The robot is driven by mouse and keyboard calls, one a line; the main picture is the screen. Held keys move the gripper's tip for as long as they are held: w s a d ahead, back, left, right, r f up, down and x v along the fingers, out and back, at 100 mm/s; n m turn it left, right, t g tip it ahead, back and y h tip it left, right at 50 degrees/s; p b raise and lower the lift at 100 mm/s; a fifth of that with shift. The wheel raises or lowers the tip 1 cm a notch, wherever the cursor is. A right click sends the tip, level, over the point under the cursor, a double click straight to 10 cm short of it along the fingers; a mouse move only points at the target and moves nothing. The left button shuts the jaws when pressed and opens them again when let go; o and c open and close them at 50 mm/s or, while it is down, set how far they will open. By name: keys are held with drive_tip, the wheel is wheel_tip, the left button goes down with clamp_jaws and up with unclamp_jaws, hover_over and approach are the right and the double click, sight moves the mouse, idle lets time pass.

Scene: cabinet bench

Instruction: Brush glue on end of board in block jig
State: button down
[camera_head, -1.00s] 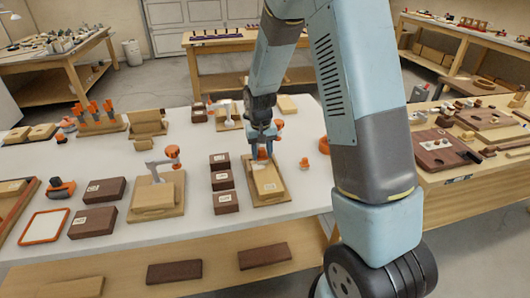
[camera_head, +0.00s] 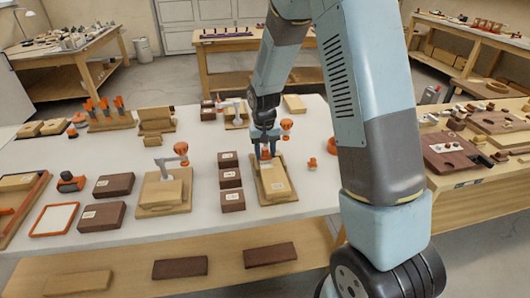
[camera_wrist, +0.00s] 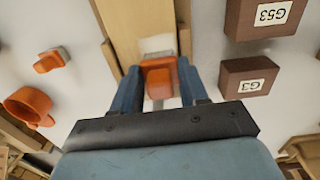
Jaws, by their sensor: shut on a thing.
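My gripper (camera_wrist: 160,95) is shut on an orange-handled brush (camera_wrist: 157,78). Its pale bristles lie at the near end of a light wood board (camera_wrist: 145,25) in the wrist view; I cannot tell whether they touch it. In the head view, the board (camera_head: 274,178) lies in a light wood block jig (camera_head: 282,198), with a pale patch on it. My gripper (camera_head: 265,146) is above the jig's far end, and the brush (camera_head: 265,155) points down there. An orange clamp knob (camera_head: 287,124) shows just behind my gripper. The bristle tip is hidden in the head view.
Dark labelled blocks (camera_head: 231,178) stand in a row left of the jig. Another jig with an orange-knobbed clamp (camera_head: 165,190) is farther left. Small orange pieces (camera_head: 312,164) lie to the right.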

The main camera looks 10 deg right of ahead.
drive_tip(key=shift+d, duration=1.7)
drive_tip(key=shift+s, duration=0.2)
drive_tip(key=shift+s+a+r, duration=0.1)
drive_tip(key=shift+s, duration=0.5)
drive_tip(key=shift+a, duration=0.15)
drive_tip(key=shift+a, duration=0.7)
drive_tip(key=shift+a, duration=0.1)
drive_tip(key=shift+s+a+f, duration=0.1)
drive_tip(key=shift+a+f, duration=0.1)
drive_tip(key=shift+a, duration=0.55)
